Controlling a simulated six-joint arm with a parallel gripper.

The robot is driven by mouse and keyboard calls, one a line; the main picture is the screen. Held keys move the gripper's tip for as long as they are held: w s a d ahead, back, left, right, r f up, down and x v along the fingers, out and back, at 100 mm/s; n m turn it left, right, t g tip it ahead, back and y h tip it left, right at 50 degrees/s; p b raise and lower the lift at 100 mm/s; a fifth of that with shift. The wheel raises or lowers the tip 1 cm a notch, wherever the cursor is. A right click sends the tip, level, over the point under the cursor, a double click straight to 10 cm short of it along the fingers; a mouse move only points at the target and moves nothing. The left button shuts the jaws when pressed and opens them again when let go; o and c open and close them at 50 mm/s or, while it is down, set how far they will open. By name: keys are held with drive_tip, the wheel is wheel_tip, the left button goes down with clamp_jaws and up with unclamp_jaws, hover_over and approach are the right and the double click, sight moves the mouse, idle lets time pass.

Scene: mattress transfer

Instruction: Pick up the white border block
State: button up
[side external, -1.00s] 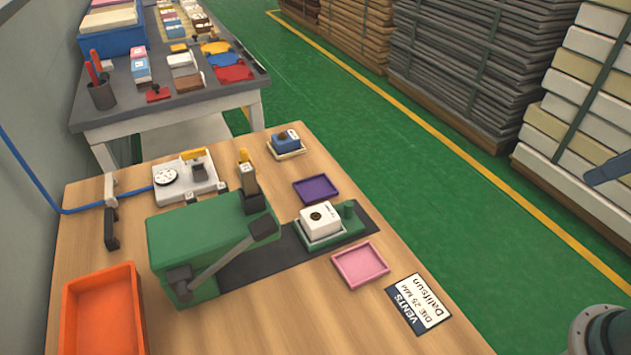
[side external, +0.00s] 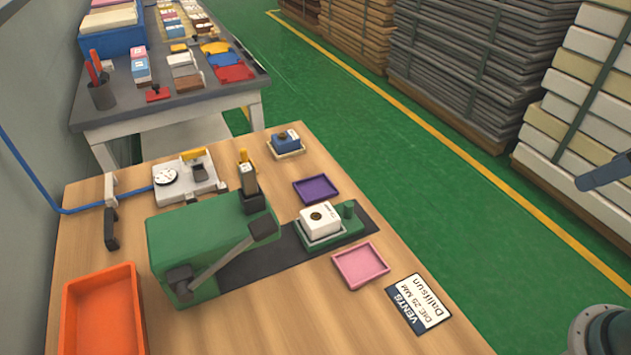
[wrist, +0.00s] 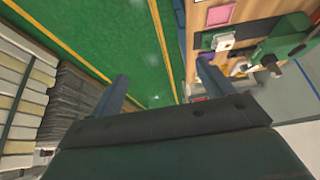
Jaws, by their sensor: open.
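The white border block (side external: 320,221), with a dark round mark on its face, sits in the green fixture (side external: 349,232) at the end of the dark track. It also shows small in the wrist view (wrist: 225,40). My gripper (wrist: 163,77) is open and empty, its two fingers spread over green floor, well away from the block.
A pink tray (side external: 361,265) and a purple tray (side external: 316,188) flank the fixture. A green press (side external: 200,240) with a lever stands left of it. A blue block (side external: 286,142) sits farther back. An orange bin (side external: 104,310) is at front left. Open floor lies right of the table.

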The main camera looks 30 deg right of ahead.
drive_tip(key=w+a+n+g+y, duration=0.1)
drive_tip(key=w+a+n, duration=0.4)
drive_tip(key=w, duration=0.5)
drive_tip(key=w+a+n+g+y, duration=0.2)
drive_tip(key=w+a+n, duration=0.25)
drive_tip(key=w, duration=0.55)
drive_tip(key=w+a+f+n+g, duration=0.1)
drive_tip(key=w+a+f+n, duration=0.3)
drive_tip(key=w+a+f, duration=0.1)
drive_tip(key=w+a+f+n+g+y, duration=0.1)
drive_tip(key=w+a+f+n, duration=0.3)
drive_tip(key=w+f, duration=0.3)
wheel_tip(320, 180, down, 3)
drive_tip(key=shift+w+a+f+g+y, duration=0.15)
drive_tip(key=shift+a+g+y, duration=0.15)
drive_tip(key=shift+a, duration=0.35)
drive_tip(key=shift+n, duration=0.25)
hover_over(321, 214)
drive_tip(key=d, duration=0.2)
drive_tip(key=shift+d+f, duration=0.15)
drive_tip(key=shift+f, duration=3.75)
